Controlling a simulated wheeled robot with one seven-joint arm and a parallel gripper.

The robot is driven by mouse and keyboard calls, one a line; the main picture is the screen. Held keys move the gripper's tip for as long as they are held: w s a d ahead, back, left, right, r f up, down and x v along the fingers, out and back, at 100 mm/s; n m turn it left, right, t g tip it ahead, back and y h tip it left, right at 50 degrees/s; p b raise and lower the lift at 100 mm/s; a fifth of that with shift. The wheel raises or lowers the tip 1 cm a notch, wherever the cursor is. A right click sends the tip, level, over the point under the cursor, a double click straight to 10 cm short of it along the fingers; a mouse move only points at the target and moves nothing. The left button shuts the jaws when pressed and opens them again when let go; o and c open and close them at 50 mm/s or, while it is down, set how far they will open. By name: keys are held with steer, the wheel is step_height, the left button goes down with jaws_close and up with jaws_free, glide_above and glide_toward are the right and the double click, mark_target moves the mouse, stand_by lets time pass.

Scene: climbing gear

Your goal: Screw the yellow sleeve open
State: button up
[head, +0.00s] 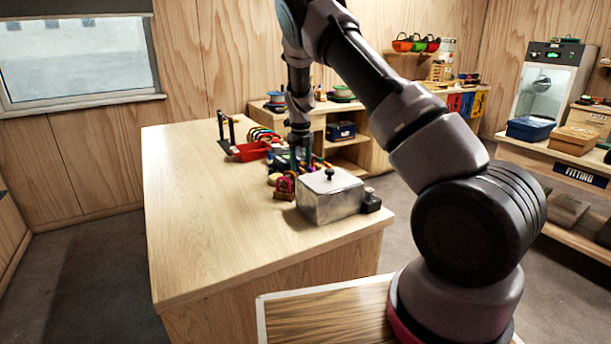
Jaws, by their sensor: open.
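My gripper (300,162) points down over the right part of the wooden bench, just behind a metal box. It is open, with its fingertips partly lost among small coloured gear. I cannot make out the yellow sleeve for certain. Small coloured pieces (318,163), some yellowish, show just right of the fingers, partly behind the box. A dark red piece of gear (285,184) stands on a small wooden block in front of the gripper. I cannot tell whether the fingers touch anything.
The metal box (325,205) with a black lid knob stands at the bench's right edge. A red tray (250,152) and a black stand (227,133) are farther back. The left and front of the bench (205,215) are clear. Shelves with gear line the back and right walls.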

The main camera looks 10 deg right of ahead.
steer(key=shift+s+a, duration=0.2)
steer(key=shift+a, duration=0.45)
steer(key=shift+r, duration=0.1)
steer(key=shift+r, duration=1.3)
steer(key=shift+d, duration=0.1)
steer(key=shift+w+d, duration=0.2)
steer(key=shift+d, duration=0.35)
steer(key=shift+w+d, duration=0.2)
steer(key=shift+d, duration=0.3)
steer(key=shift+s+a+f, duration=0.15)
steer(key=shift+a+f, duration=0.05)
steer(key=shift+f, duration=0.55)
steer(key=shift+s+a+f, duration=0.1)
steer(key=shift+a+f, duration=0.1)
steer(key=shift+f, duration=0.5)
